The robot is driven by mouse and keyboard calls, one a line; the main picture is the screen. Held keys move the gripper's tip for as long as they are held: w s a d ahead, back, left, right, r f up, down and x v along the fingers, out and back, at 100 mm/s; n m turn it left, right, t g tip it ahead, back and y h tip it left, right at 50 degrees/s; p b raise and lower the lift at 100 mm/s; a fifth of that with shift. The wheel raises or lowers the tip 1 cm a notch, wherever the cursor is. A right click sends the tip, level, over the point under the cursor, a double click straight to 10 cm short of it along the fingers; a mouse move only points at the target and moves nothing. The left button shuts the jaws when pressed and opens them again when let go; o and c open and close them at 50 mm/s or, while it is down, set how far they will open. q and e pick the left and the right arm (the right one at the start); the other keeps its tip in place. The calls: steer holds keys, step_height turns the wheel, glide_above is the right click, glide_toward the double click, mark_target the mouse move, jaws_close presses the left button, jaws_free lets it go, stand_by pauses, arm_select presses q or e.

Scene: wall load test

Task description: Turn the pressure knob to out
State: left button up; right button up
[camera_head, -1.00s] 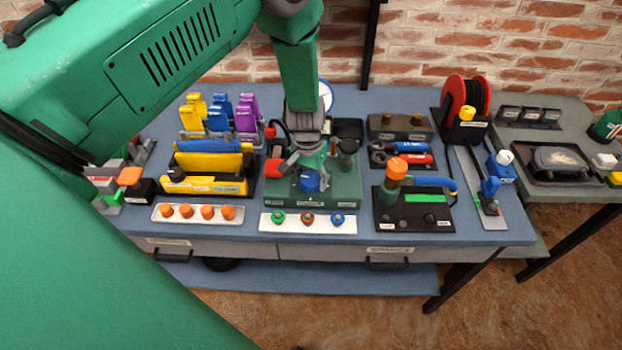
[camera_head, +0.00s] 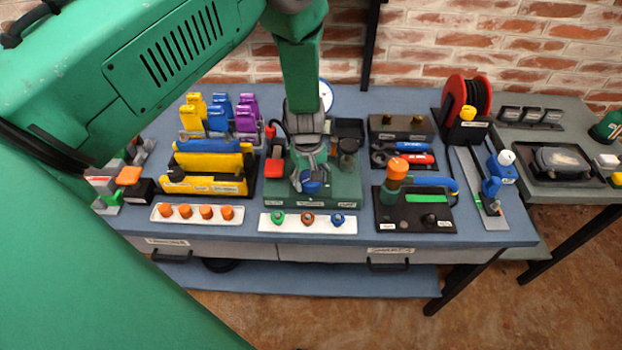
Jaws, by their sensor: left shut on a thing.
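The blue pressure knob (camera_head: 312,185) is on the front part of the green pump unit (camera_head: 341,191) in the middle of the bench. My left gripper (camera_head: 309,172) comes down from above and is shut on the blue knob. The fingers cover the knob's upper part, so I cannot tell which mark it points to. The labels along the unit's front edge are too small to read. My right gripper is not in view.
A red-handled lever (camera_head: 273,167) stands just left of the gripper and a dark round part (camera_head: 347,146) just right. A black box (camera_head: 416,216) with an orange-topped post stands to the right.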

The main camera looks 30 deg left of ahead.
arm_select(q)
steer(key=n, duration=0.5)
steer(key=shift+w+r+n, duration=0.15)
steer(key=shift+n, duration=0.15)
steer(key=n, duration=0.4)
steer(key=shift+n+y, duration=0.3)
steer(key=shift+n, duration=0.1)
steer(key=shift+w+n, duration=0.1)
steer(key=shift+n, duration=0.2)
steer(key=o, duration=1.1)
steer(key=shift+o, duration=0.3)
steer(key=shift+d, duration=0.1)
